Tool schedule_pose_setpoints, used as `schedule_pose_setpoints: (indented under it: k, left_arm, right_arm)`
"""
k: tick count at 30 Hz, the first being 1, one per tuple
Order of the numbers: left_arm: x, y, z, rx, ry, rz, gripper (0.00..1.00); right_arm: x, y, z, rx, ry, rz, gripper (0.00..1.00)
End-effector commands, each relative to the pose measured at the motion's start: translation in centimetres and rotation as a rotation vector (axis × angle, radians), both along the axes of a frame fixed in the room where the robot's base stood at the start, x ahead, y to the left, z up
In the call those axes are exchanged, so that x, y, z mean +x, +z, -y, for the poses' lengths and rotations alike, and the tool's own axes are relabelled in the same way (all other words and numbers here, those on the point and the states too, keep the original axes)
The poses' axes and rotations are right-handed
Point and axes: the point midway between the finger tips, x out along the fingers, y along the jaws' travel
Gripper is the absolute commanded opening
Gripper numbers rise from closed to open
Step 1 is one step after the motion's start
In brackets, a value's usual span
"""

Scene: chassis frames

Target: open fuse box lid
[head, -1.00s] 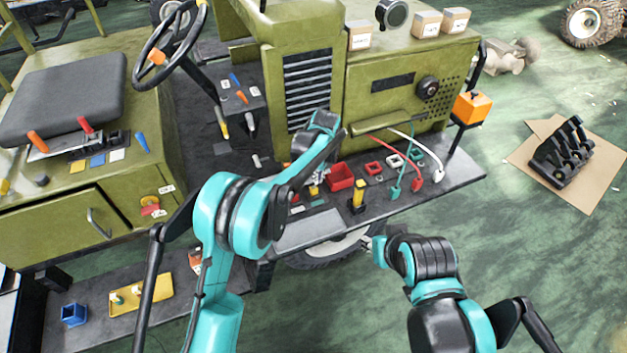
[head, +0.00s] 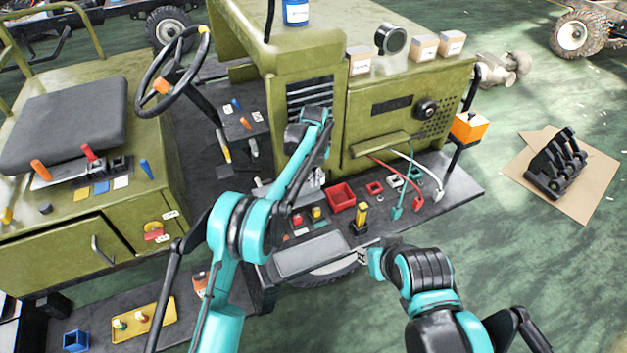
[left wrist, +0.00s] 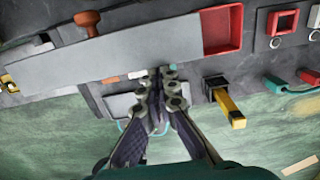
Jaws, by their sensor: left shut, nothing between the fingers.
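A flat grey plate (left wrist: 125,52), which looks like the fuse box lid, spans the left wrist view beside a red tray (left wrist: 222,30). I cannot tell its tilt or whether it is raised. My left gripper (left wrist: 163,75) is shut and empty, its fingertips at the plate's near edge; contact is unclear. In the head view, my left gripper (head: 315,182) is partly hidden by its own arm, left of the red tray (head: 341,197). My right gripper (head: 364,256) is near the platform's front edge, too small to read.
A yellow-handled part (head: 361,215) stands beside the left gripper's area and also shows in the left wrist view (left wrist: 229,108). A grey panel (head: 310,255) lies at the platform's front edge. Red, white and green cables (head: 397,205) lie to the right.

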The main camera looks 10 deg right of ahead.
Motion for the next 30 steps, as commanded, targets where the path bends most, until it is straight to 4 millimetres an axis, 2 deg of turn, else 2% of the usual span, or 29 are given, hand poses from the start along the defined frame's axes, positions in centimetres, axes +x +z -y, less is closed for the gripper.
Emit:
schedule_pose_setpoints:
  k: [12,16,20,30]
  left_arm:
    - [0.0,0.0,0.0,0.000,0.000,0.000,0.00]
    - [0.0,0.8,0.0,0.000,0.000,0.000,0.00]
    - [-0.1,2.9,0.0,0.000,0.000,0.000,0.00]
    - [-0.2,9.9,0.1,0.000,0.000,0.000,0.00]
  right_arm:
    - [0.0,0.0,0.0,0.000,0.000,0.000,0.34]
    - [0.0,0.0,0.0,0.000,0.000,0.000,0.34]
    - [0.0,0.0,0.0,0.000,0.000,0.000,0.34]
    - [0.0,0.0,0.0,0.000,0.000,0.000,0.34]
